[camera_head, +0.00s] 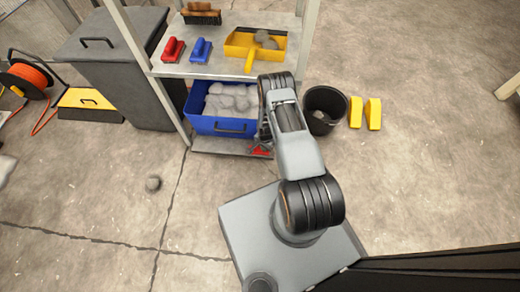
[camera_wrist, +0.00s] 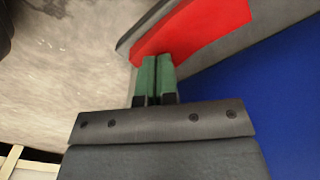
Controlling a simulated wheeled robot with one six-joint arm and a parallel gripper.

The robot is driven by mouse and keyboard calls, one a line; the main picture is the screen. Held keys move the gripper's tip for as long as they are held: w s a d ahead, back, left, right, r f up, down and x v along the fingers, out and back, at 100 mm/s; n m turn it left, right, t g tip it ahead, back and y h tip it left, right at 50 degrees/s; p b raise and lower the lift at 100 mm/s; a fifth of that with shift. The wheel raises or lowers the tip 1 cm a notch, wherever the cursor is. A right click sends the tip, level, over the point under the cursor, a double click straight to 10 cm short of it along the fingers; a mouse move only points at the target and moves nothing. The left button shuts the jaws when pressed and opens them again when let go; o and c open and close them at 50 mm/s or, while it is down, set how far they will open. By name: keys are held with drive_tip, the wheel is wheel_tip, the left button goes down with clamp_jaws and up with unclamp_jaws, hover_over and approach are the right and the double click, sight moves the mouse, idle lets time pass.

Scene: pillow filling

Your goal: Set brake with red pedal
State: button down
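The red pedal (camera_head: 261,151) shows in the head view at the right front end of the low shelf under the blue crate, partly hidden by my arm. In the wrist view the red pedal (camera_wrist: 205,28) is a flat red patch on a grey edge. My gripper (camera_wrist: 155,60) has its two green fingers side by side, shut with nothing visible between them. The fingertips overlap the near edge of the red patch; whether they touch it I cannot tell. In the head view the gripper is mostly hidden behind my arm.
A blue crate (camera_head: 221,126) of grey lumps stands on the trolley's low shelf (camera_head: 215,146). The top shelf (camera_head: 205,66) carries brushes and a yellow dustpan (camera_head: 239,47). A black bucket (camera_head: 325,124) and yellow blocks (camera_head: 374,113) stand right.

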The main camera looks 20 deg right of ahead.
drive_tip(key=shift+f, duration=0.35)
drive_tip(key=shift+r, duration=0.15)
drive_tip(key=shift+r+p, duration=2.2)
drive_tip(key=shift+r, duration=1.25)
drive_tip(key=shift+s, duration=0.1)
